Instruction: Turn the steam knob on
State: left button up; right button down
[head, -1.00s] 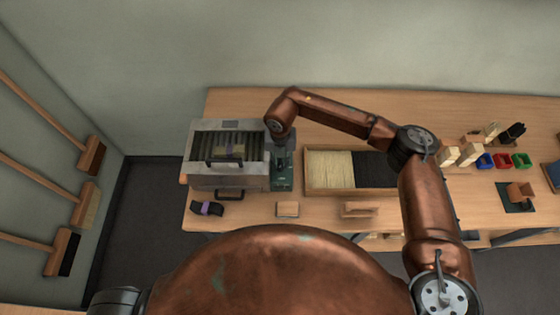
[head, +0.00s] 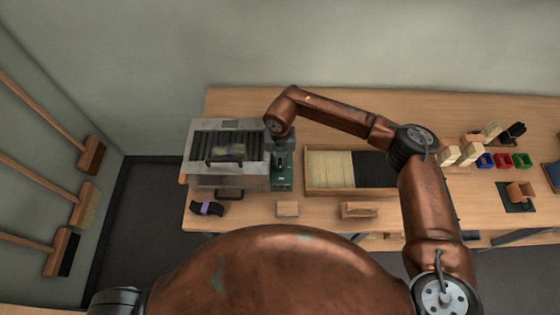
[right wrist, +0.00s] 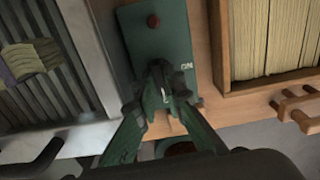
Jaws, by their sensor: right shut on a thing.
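The steam control panel is a dark green plate (right wrist: 160,50) with a red button or lamp at its far end and the word ON to the right of my fingers in the right wrist view. It also shows in the head view (head: 283,183), right of the grey steam box (head: 228,181). My right gripper (right wrist: 164,92) is shut on the steam knob (right wrist: 166,98) on this panel. The fingers hide most of the knob, so its exact angle cannot be told. My left gripper is not in view.
A wooden tray (head: 331,190) of pale and black bristles stands close right of the panel. A dark bundle with a purple band (head: 207,208) and a small wooden block (head: 287,209) lie along the front. Coloured cups (head: 503,161) stand farther right. Brooms hang on the left wall.

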aim_at(280, 163)
jog(key=n+b, duration=0.2)
jog(key=n, duration=0.2)
jog(key=n+b, duration=0.2)
jog(key=n, duration=0.3)
jog(key=n+b, duration=0.2)
jog(key=n, duration=0.2)
jog(key=shift+b, duration=0.35)
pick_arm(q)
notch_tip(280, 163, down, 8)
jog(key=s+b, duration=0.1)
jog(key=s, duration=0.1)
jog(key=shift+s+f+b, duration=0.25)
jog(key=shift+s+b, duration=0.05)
pick_arm(e)
jog(key=shift+a+n, duration=0.1)
jog(key=shift+n, duration=2)
jog(key=shift+r, duration=0.1)
jog(key=c, duration=2.3)
grip_release()
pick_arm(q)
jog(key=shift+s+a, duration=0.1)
pick_arm(e)
notch_tip(280, 163, up, 12)
